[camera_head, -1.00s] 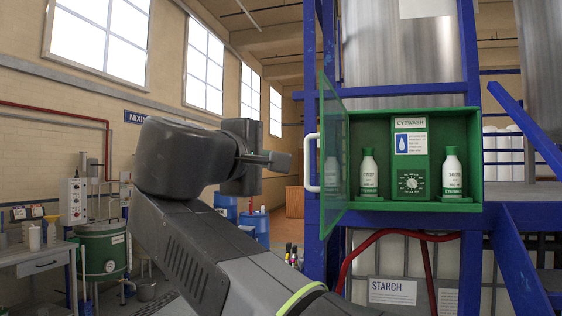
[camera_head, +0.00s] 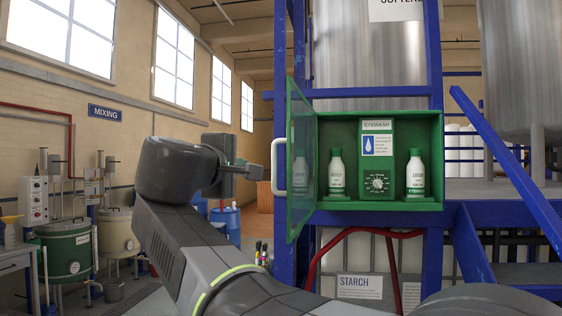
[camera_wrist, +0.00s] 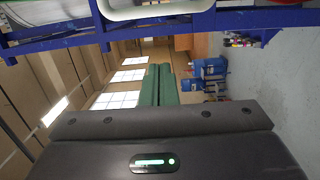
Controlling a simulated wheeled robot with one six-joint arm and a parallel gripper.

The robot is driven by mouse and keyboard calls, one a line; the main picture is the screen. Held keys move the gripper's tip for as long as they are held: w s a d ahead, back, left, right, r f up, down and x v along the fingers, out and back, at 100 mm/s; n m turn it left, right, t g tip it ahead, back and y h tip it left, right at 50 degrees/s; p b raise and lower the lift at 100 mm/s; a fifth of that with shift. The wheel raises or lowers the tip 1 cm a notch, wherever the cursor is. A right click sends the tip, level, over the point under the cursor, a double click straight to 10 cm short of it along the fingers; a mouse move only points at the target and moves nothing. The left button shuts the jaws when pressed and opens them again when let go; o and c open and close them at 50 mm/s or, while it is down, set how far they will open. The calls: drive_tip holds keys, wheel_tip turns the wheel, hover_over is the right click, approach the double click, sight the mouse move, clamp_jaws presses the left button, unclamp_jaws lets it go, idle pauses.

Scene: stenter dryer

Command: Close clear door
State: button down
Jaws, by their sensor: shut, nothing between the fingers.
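The clear door (camera_head: 301,160) is a see-through panel with a green frame, hinged on the left side of the green eyewash cabinet (camera_head: 375,205). It stands open, swung out toward me. Its white handle (camera_head: 278,167) is on its outer left face. My gripper (camera_head: 256,172) is shut and empty, a little left of the handle; I cannot tell the depth gap. In the wrist view my shut gripper fingers (camera_wrist: 157,85) show as dark green bars, and part of a white curved bar, likely the handle (camera_wrist: 150,10), shows at the top edge.
The cabinet holds white bottles (camera_head: 337,172) and a green dial unit (camera_head: 377,165). A blue frame (camera_head: 435,60) surrounds it, with a slanted blue rail at right. Green and tan drums (camera_head: 68,250) stand at far left. Red pipe and a starch tank (camera_head: 362,286) are below.

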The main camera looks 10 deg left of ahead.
drive_tip(key=d, duration=0.1)
drive_tip(key=w+d, duration=0.1)
drive_tip(key=d+p, duration=0.1)
drive_tip(key=d, duration=0.1)
drive_tip(key=shift+w, duration=0.25)
drive_tip(key=shift+d, duration=0.1)
